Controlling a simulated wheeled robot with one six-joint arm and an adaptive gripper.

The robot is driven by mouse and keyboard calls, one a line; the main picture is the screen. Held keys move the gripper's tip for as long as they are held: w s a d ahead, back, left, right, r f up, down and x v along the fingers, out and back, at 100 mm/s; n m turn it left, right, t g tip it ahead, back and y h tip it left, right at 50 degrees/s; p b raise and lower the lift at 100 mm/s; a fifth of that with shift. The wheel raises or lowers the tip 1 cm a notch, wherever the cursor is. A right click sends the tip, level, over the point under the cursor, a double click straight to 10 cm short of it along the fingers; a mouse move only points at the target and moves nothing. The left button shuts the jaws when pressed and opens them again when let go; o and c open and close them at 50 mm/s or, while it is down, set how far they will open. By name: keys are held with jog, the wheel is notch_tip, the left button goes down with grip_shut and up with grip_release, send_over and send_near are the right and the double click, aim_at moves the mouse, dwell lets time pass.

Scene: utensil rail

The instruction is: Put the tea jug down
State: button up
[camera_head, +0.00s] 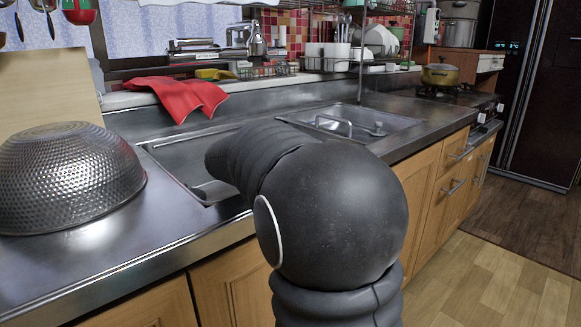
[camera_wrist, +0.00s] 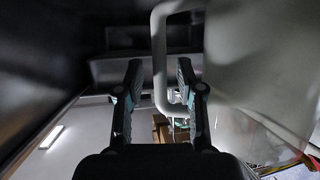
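In the wrist view a pale, partly see-through jug body (camera_wrist: 255,70) fills the right side, with a light grey looped handle (camera_wrist: 159,65) on its left. My gripper (camera_wrist: 160,72) has its two fingers apart, one on each side of the handle's long bar. Gaps show between the bar and both fingers, and the right finger overlaps the handle's opening in the picture. What the jug rests on cannot be told. In the head view my arm blocks the middle, and neither the gripper nor the jug can be seen.
A steel counter (camera_head: 75,255) runs along the wall with a sink (camera_head: 180,165) behind my arm. A dimpled metal bowl (camera_head: 65,180) lies upside down at left. A red cloth (camera_head: 180,95) hangs over the back ledge. A yellow pot (camera_head: 440,75) stands on the stove at right.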

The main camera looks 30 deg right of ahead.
jog(key=v, duration=1.1)
jog(key=shift+a+b, duration=0.2)
jog(key=shift+b, duration=0.25)
jog(key=shift+o, duration=0.2)
jog(key=shift+s, duration=0.1)
